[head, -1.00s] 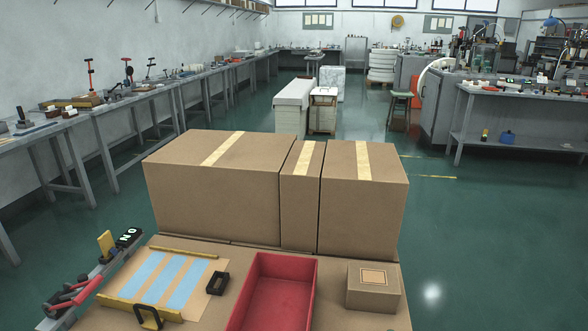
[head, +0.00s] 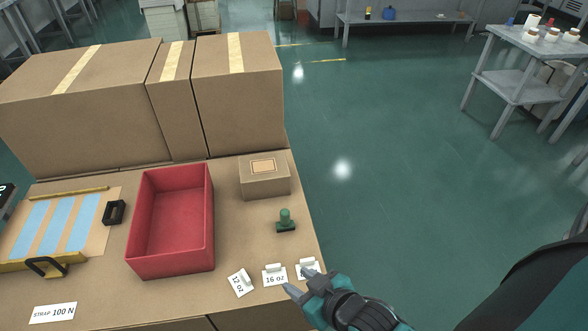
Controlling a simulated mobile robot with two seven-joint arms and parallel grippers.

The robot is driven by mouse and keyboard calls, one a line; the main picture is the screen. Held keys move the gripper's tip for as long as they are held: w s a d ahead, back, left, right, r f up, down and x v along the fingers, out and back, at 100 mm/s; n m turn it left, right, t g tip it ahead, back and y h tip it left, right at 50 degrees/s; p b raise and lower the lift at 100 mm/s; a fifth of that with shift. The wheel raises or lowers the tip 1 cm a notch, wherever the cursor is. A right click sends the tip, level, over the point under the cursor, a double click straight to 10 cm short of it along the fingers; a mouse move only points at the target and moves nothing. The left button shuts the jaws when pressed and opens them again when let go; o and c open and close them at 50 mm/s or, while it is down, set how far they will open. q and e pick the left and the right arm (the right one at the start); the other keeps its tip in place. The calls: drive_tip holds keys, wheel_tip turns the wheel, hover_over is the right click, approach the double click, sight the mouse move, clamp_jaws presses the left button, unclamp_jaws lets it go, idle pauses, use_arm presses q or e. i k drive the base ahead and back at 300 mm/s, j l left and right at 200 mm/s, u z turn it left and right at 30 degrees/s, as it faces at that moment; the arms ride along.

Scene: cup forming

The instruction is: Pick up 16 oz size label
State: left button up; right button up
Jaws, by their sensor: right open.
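The 16 oz size label (head: 275,279) is a small white card with a raised tab, lying near the table's front edge. A tilted 12 oz label (head: 238,286) lies to its left. A third white label (head: 307,264) lies to its right, partly hidden by my right gripper, so its text cannot be read. My right gripper (head: 302,281) is open and empty, just right of the 16 oz label, with its fingers pointing left and up. I cannot tell its height above the table. My left gripper is not in view.
A red bin (head: 172,218) stands left of the labels. A small cardboard box (head: 264,176) and a green-handled stamp (head: 286,221) stand behind them. Large boxes (head: 238,100) line the back. A STRAP 100 N card (head: 54,312) lies front left.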

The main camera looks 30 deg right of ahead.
sight(274, 274)
drive_tip(key=l+u, duration=0.1)
drive_tip(key=l, duration=0.4)
drive_tip(key=k+l+u, duration=0.1)
drive_tip(key=l, duration=0.4)
drive_tip(key=k+l+u, duration=0.15)
drive_tip(key=l, duration=0.4)
drive_tip(key=k+l+u, duration=0.1)
drive_tip(key=l, duration=0.35)
drive_tip(key=k+l+u, duration=0.1)
drive_tip(key=l, duration=0.4)
drive_tip(key=k+l+u, duration=0.1)
drive_tip(key=k+l, duration=0.2)
drive_tip(key=l, duration=0.15)
drive_tip(key=k+l+u, duration=0.1)
drive_tip(key=l, duration=0.35)
drive_tip(key=k+l+u, duration=0.15)
drive_tip(key=l, duration=0.3)
drive_tip(key=k, duration=0.1)
